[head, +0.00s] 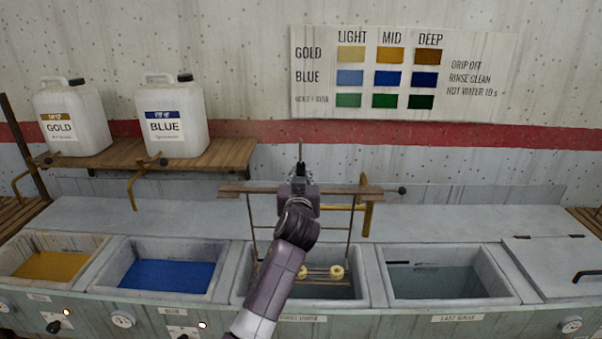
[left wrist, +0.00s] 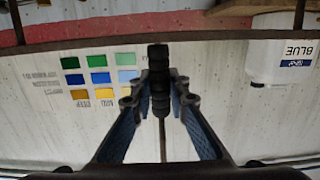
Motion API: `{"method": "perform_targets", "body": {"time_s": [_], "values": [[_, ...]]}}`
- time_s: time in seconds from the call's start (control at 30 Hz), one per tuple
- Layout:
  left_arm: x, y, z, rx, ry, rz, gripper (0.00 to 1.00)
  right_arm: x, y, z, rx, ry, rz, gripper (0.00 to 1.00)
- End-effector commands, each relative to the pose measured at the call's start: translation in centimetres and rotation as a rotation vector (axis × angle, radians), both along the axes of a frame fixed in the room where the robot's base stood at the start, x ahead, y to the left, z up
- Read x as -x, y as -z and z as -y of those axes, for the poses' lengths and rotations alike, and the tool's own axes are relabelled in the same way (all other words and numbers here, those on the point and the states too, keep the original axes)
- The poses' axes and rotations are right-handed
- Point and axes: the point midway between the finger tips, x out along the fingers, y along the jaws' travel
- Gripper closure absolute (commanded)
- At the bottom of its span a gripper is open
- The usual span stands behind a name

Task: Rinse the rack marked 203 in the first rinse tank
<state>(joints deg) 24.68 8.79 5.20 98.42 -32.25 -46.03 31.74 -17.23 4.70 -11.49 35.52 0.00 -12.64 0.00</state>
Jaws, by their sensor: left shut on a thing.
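The rack (head: 232,191) has a brown top bar, thin side rods and a lower bar with pale yellow pieces (head: 337,272). No 203 mark is readable on it. My left gripper (head: 300,176) is shut on the rack's dark upright handle (head: 300,152); the ridged grip also shows between the fingers in the left wrist view (left wrist: 160,82). The rack hangs upright at the first rinse tank (head: 345,291), third basin from the left. Its lower bar appears within the tank opening; whether it touches the water I cannot tell. My arm hides part of both. My right gripper is out of view.
Left are the gold tank (head: 92,242) and blue tank (head: 122,287). Right are the last rinse tank (head: 505,291) and a lidded basin (head: 560,262). A brass tap (head: 367,208) stands beside the rack's right end. Jugs sit on a shelf (head: 232,155); a colour chart (head: 310,100) hangs behind.

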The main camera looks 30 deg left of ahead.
Motion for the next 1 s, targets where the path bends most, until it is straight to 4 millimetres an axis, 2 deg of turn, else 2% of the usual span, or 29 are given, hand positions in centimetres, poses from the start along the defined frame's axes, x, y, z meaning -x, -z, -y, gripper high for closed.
{"method": "perform_targets", "body": {"time_s": [0.03,1.0], "values": [[0.0,0.9,0.0,-0.002,0.001,0.007,1.00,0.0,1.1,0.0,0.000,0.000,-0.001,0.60],[-0.1,13.5,0.0,-0.001,0.001,0.006,1.00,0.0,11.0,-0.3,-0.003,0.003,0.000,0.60]]}}
